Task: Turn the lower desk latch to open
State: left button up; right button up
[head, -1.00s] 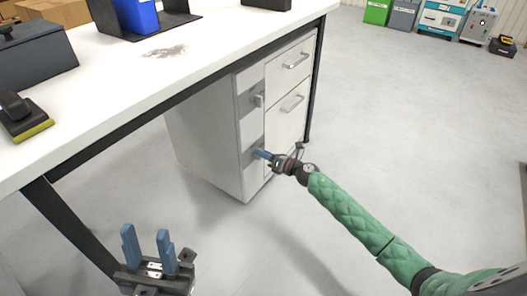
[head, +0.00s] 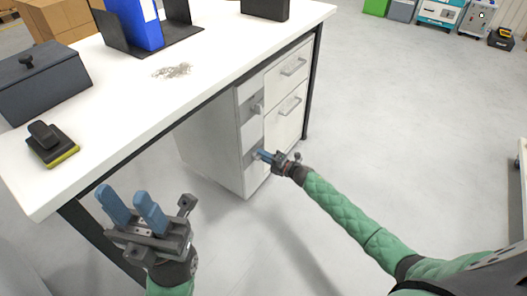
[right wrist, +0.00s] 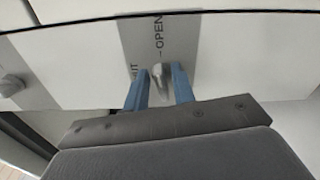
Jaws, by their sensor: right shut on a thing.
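The lower desk latch sits on a grey plate on the front of the white cabinet under the desk. In the right wrist view, its small metal handle (right wrist: 162,78) lies between my two blue fingers. The plate (right wrist: 160,38) carries the word OPEN and a second word, partly hidden, ending in UT. My right gripper (head: 262,156) is shut on the lower latch; in the head view its fingertips mostly cover it. The upper latch (head: 257,107) is above it and also shows at the left of the wrist view (right wrist: 11,85). My left gripper (head: 134,206) is open and empty, left of the cabinet.
Two drawers with handles (head: 293,67) are right of the latches. The white desk top (head: 110,95) holds a blue binder (head: 140,22), a dark box (head: 42,82) and a black-and-yellow tool (head: 52,145). A dark desk leg stands behind my left gripper. The right floor is open.

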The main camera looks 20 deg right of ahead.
jog(key=shift+f+m+p, duration=0.1)
jog(key=shift+m+p, duration=0.65)
jog(key=shift+m, duration=0.25)
jog(key=o, duration=0.7)
jog(key=shift+c, duration=0.2)
jog(key=p+v, duration=0.1)
jog(key=v, duration=0.6)
jog(key=shift+s+d+p, duration=0.3)
